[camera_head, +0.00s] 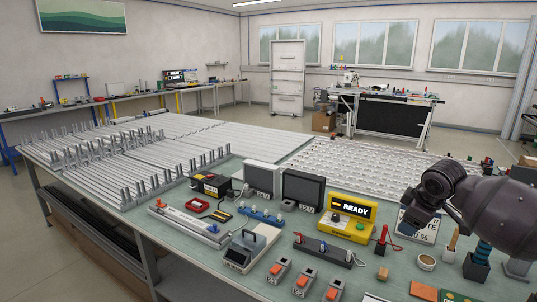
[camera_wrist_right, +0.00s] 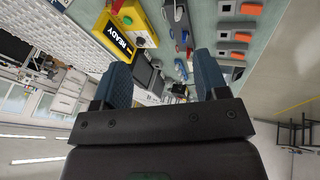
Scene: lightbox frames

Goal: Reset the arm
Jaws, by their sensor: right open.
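My right arm comes in from the right edge in the head view. Its dark right gripper (camera_head: 421,200) is above the right part of the workbench, behind the small tools and cups there. In the right wrist view, the two blue ribbed fingers of this gripper (camera_wrist_right: 165,75) stand apart with nothing between them. In the head view the fingers are hard to make out against the dark wrist. My left gripper is in neither view.
The READY box (camera_wrist_right: 118,42) also shows in the wrist view.

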